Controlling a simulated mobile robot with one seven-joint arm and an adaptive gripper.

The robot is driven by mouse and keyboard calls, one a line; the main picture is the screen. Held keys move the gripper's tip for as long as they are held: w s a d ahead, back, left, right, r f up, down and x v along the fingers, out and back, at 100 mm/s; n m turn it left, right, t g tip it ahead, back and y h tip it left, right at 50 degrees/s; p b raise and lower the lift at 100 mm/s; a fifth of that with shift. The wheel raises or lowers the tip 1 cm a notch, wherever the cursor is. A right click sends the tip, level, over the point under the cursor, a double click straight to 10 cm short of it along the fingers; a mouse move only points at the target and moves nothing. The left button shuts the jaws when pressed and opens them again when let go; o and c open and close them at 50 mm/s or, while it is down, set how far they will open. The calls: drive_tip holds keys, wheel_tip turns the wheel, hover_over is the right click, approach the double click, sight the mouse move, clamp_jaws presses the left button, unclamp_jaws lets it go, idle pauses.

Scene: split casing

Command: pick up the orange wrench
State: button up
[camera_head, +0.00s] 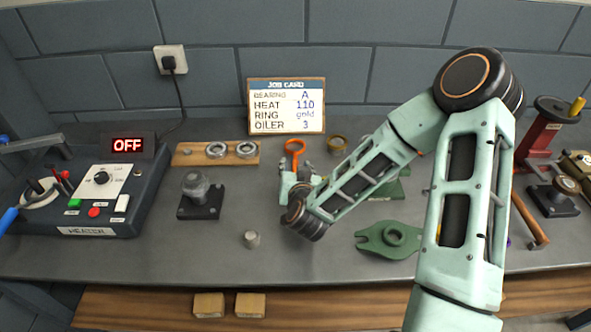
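The orange wrench (294,147) is at the back middle of the bench, just below the job card. Its ring-shaped orange head shows, with a short part of its shaft below. The rest of it is hidden behind my gripper and wrist. My gripper (297,178) is beyond the dark wrist joint, at the near side of the wrench. Its fingers are small and partly covered by my arm. I cannot tell whether they touch the wrench or how far apart they are.
A heater unit (95,192) reading OFF is at left. A wooden board with two rings (215,150), a dark block with a rounded top (199,195) and a small metal cylinder (251,239) lie nearby. A green casing part (388,239) and red stand (541,135) are at right.

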sight(295, 162)
drive_tip(key=shift+p+x, duration=0.3)
drive_tip(key=shift+x, duration=2.4)
drive_tip(key=shift+d+f, duration=0.2)
clamp_jaws()
